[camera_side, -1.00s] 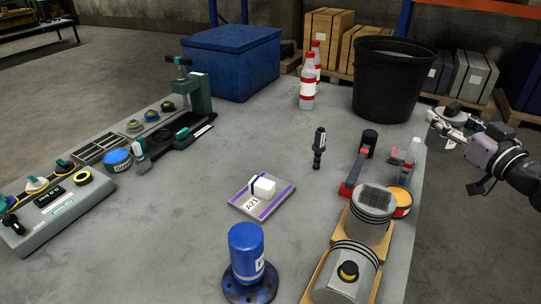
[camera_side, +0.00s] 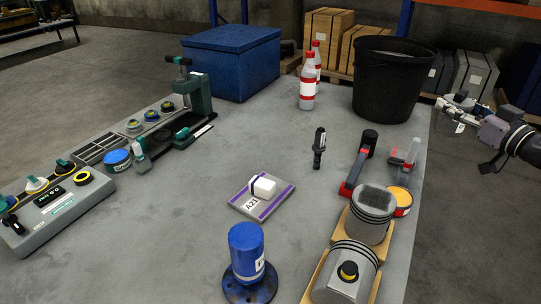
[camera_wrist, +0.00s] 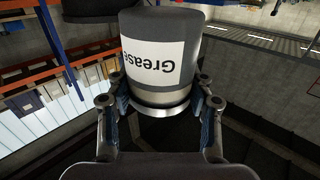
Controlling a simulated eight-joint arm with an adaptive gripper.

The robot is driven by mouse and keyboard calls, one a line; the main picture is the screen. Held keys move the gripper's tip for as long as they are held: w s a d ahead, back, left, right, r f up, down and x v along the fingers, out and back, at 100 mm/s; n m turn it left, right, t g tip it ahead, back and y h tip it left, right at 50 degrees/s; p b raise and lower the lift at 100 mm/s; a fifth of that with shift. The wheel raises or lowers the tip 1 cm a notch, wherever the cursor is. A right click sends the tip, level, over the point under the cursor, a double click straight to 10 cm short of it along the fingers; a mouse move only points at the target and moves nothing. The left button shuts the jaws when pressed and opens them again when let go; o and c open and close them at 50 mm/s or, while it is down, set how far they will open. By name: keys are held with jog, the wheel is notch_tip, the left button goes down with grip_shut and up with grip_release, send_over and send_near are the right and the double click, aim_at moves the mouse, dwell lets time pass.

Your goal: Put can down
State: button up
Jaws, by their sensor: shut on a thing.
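My gripper (camera_wrist: 161,95) is shut on a dark grey can (camera_wrist: 190,47) with a white label reading "Grease" and a pale metal lower rim. The fingers stand on either side of its narrower lower part in the wrist view. In the side view my gripper (camera_side: 458,107) is at the far right, in the air beyond the table's right edge. The can is hard to make out there against the boxes behind. The grey table (camera_side: 230,150) has bare surface in its middle.
Along the right edge stand a black bucket (camera_side: 388,88), a clear bottle (camera_side: 412,151), a red-and-black tool (camera_side: 354,172) and pistons (camera_side: 370,210). Red-banded bottles (camera_side: 307,92) and a blue crate (camera_side: 235,60) are at the back. A blue cylinder (camera_side: 246,247) stands in front.

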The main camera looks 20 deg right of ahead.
jog(key=w+d+f+n+y, duration=0.1)
jog(key=w+d+n+y, duration=0.15)
jog(key=w+d, duration=0.7)
jog(key=w+d+f+n+g+y, duration=0.1)
jog(key=w+d+f+y, duration=0.2)
jog(key=d+f, duration=0.5)
jog(key=shift+w+d+f+n, duration=0.25)
jog(key=shift+w+d+n, duration=0.1)
jog(key=shift+w+d, duration=0.4)
jog(key=shift+y, duration=0.25)
jog(key=shift+w+a+f, duration=1.35)
jog(key=shift+w+f, duration=0.05)
jog(key=shift+f, duration=0.35)
jog(key=shift+w+a+f, duration=1.35)
jog(key=shift+a+f, duration=0.05)
jog(key=shift+f, duration=0.4)
jog(key=shift+w+a+f, duration=1.35)
jog(key=shift+w+f, duration=0.05)
jog(key=shift+f, duration=0.35)
jog(key=shift+f, duration=0.15)
